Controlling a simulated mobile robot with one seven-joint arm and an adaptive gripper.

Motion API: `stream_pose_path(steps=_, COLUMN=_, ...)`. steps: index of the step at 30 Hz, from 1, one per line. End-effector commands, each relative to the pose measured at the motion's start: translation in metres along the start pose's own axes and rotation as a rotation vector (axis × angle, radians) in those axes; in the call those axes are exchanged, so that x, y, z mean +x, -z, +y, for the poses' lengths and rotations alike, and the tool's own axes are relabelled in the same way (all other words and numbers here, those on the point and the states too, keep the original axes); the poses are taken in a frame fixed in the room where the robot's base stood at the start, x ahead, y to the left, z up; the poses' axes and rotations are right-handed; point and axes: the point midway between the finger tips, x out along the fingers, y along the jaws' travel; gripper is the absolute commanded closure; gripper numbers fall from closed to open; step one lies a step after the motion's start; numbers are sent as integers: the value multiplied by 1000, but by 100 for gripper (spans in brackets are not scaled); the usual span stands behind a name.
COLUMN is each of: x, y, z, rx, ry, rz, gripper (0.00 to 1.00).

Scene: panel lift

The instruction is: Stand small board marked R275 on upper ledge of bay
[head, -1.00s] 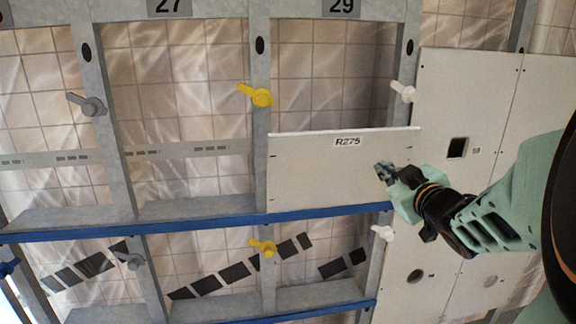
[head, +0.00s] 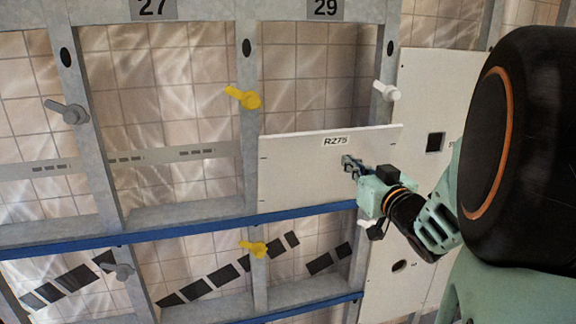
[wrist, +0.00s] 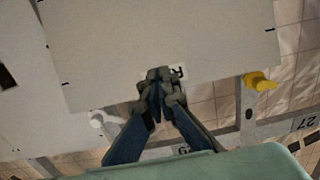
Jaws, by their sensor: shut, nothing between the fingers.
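The small pale board (head: 300,175) marked R275 stands upright at the upper ledge (head: 190,232) of bay 29. Its lower edge meets the blue front rail of that ledge; whether it sits behind the lip is hard to tell. Its right end overlaps the right upright. My gripper (head: 350,163) is in front of the board, right of its middle and just below the label. In the wrist view the board (wrist: 170,35) appears upside down and my gripper (wrist: 160,76) is shut and empty close to its face, partly covering the label. Contact cannot be told.
A yellow latch (head: 243,97) is on the upright left of the board, and a white latch (head: 386,91) on the right one. Another yellow latch (head: 253,248) is below. Bay 27 (head: 160,90) is open. Larger pale panels (head: 425,110) stand at the right.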

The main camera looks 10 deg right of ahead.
Motion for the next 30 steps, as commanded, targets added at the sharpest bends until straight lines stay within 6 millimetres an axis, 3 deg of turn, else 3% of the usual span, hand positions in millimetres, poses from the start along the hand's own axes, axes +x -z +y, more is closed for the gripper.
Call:
stream_pose_path(steps=12, x=38, y=0, z=0, rx=-1, ry=0, rz=-2, gripper=100)
stream_pose_path(steps=30, x=46, y=0, z=0, rx=-1, ry=0, rz=-1, gripper=100)
